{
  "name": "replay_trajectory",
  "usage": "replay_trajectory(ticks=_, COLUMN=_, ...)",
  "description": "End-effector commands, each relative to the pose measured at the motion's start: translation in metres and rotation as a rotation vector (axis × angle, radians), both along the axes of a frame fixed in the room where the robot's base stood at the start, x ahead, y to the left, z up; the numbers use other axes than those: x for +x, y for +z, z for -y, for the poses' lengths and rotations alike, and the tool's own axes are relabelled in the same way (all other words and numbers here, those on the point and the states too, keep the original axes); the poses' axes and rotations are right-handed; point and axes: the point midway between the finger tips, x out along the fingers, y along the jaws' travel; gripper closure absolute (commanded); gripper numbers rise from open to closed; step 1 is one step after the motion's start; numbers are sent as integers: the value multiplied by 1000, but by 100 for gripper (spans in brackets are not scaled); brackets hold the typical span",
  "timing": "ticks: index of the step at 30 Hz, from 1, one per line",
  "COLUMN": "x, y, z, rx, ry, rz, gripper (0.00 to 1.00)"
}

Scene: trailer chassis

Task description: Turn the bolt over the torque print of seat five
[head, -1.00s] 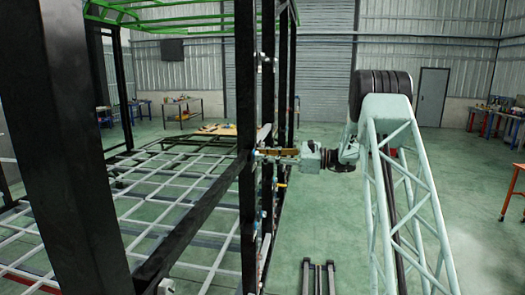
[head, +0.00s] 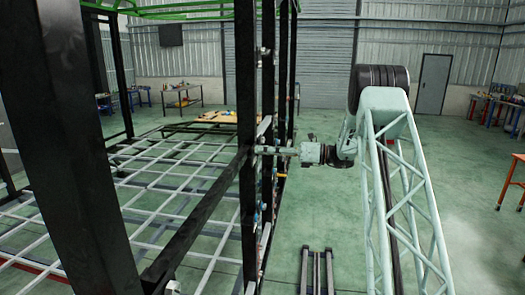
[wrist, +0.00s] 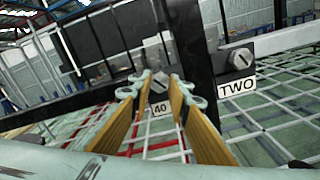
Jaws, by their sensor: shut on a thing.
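In the wrist view, a grey slotted bolt (wrist: 160,84) sits on the black frame, with a white "40" print (wrist: 160,108) just below it. The fingers of my gripper (wrist: 162,90), with long tan pads and pale green hooked tips, are shut on this bolt from both sides. In the head view, my gripper (head: 277,150) reaches left to the black upright post (head: 247,120). The bolt is too small to tell there. No print reading five shows in the wrist view.
A second slotted bolt (wrist: 240,58) with a "TWO" label (wrist: 237,87) sits to the right on the frame. The chassis grid (head: 185,180) spreads left of the post. Dark rails (head: 317,270) lie on the floor. The floor around my arm is mostly clear.

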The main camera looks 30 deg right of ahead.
Motion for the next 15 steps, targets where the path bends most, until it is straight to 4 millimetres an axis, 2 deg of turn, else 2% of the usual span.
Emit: replay_trajectory(ticks=15, x=-1, y=-1, z=2, rx=53, ry=-2, rz=-71, gripper=94)
